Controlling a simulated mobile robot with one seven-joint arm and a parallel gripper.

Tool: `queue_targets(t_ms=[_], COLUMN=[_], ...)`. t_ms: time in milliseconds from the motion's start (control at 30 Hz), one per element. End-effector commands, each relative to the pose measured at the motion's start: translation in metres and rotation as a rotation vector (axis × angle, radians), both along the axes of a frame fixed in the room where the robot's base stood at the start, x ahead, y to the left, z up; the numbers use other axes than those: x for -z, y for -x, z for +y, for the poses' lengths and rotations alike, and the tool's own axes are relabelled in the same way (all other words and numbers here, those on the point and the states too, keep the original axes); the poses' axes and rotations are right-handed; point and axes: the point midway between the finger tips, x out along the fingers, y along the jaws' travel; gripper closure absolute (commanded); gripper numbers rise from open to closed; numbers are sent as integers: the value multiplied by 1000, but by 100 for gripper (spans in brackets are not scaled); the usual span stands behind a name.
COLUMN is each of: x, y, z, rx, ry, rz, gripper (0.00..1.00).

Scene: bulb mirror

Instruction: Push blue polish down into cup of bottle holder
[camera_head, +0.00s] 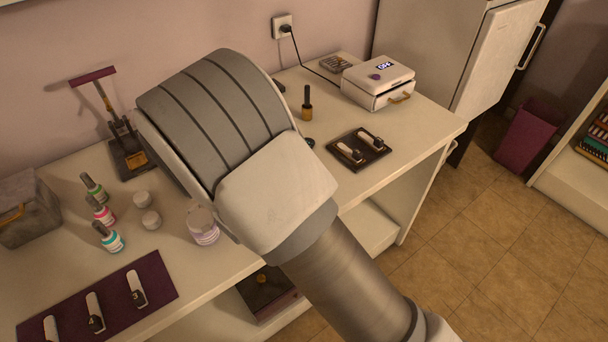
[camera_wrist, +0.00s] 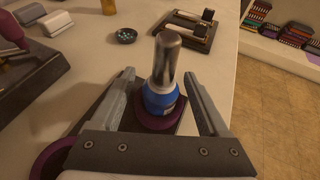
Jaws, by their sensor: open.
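The blue polish (camera_wrist: 160,98) is a blue bottle with a tall silver cap, seen in the wrist view. It stands nearly upright on or in a purple round cup (camera_wrist: 158,124) of the bottle holder; how deep it sits cannot be told. My gripper (camera_wrist: 165,85) is open, with one finger on each side of the bottle and gaps between fingers and bottle. Part of the holder is hidden under my gripper. In the head view my arm covers this spot, and the blue polish and gripper fingers do not show.
A dark tray (camera_head: 378,153) with small items lies to the right. Polish bottles (camera_head: 103,212) and a purple mat (camera_head: 165,288) are at the left. A white boxy device (camera_head: 378,82) stands at the back. A small dark dish (camera_wrist: 126,36) lies beyond the bottle.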

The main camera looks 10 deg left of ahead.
Motion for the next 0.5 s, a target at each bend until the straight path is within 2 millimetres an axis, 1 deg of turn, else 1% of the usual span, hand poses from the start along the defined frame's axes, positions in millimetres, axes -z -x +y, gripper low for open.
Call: queue_targets(t_ms=[167, 300, 500], x=[-17, -30, -48], y=[32, 64, 105], z=[12, 22, 35], rx=[-4, -5, -4], ry=[-1, -1, 0], rz=[0, 1, -1], gripper=[22, 22, 22])
